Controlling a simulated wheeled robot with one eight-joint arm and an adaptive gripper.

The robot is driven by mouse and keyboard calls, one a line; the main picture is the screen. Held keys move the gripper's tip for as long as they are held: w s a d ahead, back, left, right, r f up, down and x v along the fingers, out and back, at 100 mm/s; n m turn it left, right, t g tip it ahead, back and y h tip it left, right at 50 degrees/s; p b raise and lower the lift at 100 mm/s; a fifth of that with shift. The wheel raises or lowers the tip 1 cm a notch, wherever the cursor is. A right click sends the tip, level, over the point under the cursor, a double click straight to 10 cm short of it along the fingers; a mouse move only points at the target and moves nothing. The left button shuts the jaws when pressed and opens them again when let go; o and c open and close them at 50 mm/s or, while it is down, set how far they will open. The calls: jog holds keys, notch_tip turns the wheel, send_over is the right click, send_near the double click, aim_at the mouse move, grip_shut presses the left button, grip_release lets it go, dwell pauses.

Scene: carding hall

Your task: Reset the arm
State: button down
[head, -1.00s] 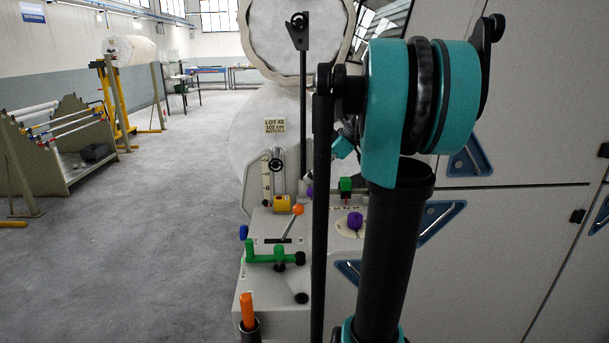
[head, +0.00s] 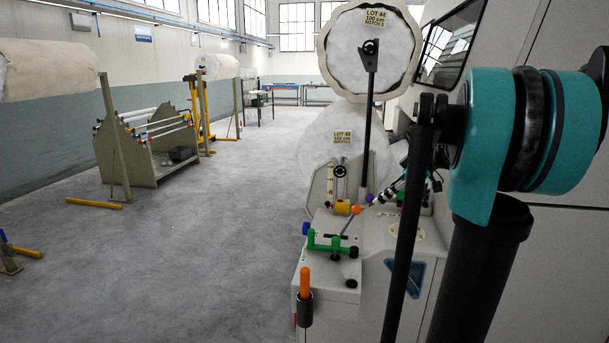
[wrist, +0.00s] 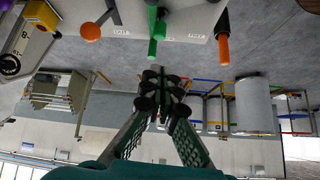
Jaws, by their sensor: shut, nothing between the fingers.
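My gripper (head: 379,202) shows small in the head view, partly behind my dark arm link, over the machine's control ledge. In the wrist view my gripper (wrist: 158,86) has its green lattice fingers together with nothing between them. A green handle (wrist: 154,30) is just past the fingertips in that view, and an orange grip (wrist: 222,38) and an orange ball knob (wrist: 90,32) lie either side. In the head view the green handle (head: 325,244), orange ball knob (head: 356,210) and orange grip (head: 305,282) are on the machine. Whether the fingers touch anything is unclear.
The machine (head: 340,280) carries a large white roll (head: 350,60) with a lot label. Its grey panels stand close on the right. A rack of rods (head: 150,145) and a yellow stand (head: 202,110) are at left. The grey floor (head: 230,220) between is open.

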jog(key=s+a+f+m+t+h, duration=0.1)
jog(key=s+f+m+h, duration=0.3)
jog(key=s+f+m, duration=0.3)
jog(key=s+a+f+m+t+h, duration=0.1)
jog(key=s+f+m, duration=0.5)
jog(key=s+f, duration=0.8)
notch_tip(320, 180, down, 5)
jog(key=a+h, duration=0.1)
jog(key=h, duration=0.1)
jog(key=shift+a+r+m+h, duration=0.2)
jog(key=shift+m+h, duration=0.2)
